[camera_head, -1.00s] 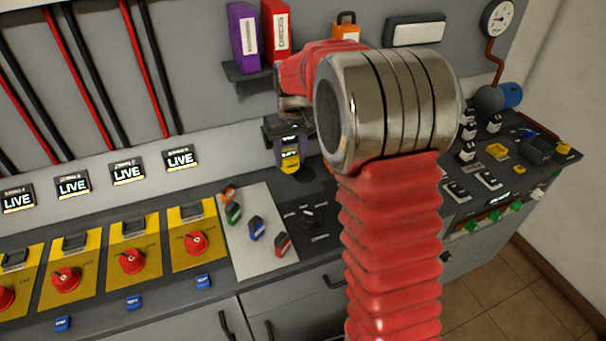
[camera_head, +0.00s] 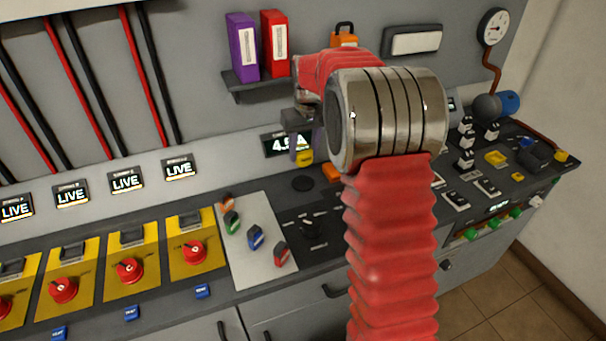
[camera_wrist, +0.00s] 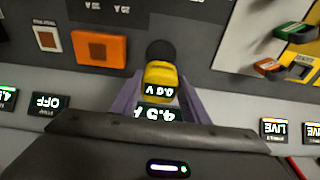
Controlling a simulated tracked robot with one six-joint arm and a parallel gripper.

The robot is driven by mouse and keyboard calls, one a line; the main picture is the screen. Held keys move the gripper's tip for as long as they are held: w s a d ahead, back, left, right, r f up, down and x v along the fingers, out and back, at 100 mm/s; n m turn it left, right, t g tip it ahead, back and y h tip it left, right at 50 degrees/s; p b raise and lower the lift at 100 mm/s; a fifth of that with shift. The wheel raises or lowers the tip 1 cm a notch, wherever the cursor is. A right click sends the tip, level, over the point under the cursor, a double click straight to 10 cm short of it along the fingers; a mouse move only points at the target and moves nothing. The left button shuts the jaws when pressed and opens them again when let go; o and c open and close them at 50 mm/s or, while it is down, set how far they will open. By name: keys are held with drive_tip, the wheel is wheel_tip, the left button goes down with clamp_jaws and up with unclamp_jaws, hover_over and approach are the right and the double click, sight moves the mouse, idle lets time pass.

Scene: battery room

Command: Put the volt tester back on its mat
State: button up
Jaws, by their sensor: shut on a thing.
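The volt tester (camera_wrist: 160,76) is a small yellow block with a dark face reading 0.0 V in the wrist view. My gripper (camera_wrist: 158,90) is shut on it, with a purple finger on each side. In the head view the tester (camera_head: 304,158) shows as a small yellow piece below my gripper (camera_head: 300,147), partly hidden by it. A dark round pad, which looks like the mat (camera_head: 303,183), lies on the counter just below the tester in the picture. It also shows beyond the tester in the wrist view (camera_wrist: 160,50). I cannot tell the tester's height above the counter.
An orange block (camera_wrist: 98,49) lies beside the round pad. A 4.5 A display (camera_head: 283,144) is on the wall behind my gripper. A pale board (camera_head: 258,262) with several coloured tags lies to the left. A shelf (camera_head: 264,90) with purple and red binders hangs above.

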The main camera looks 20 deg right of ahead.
sight(305, 152)
drive_tip(key=shift+f, duration=1.2)
drive_tip(key=shift+f, duration=2.5)
drive_tip(key=shift+f, duration=0.1)
drive_tip(key=o, duration=1)
drive_tip(key=shift+c, duration=0.2)
drive_tip(key=r, duration=0.4)
drive_tip(key=s+r, duration=0.1)
drive_tip(key=r, duration=0.7)
drive_tip(key=shift+s, duration=0.35)
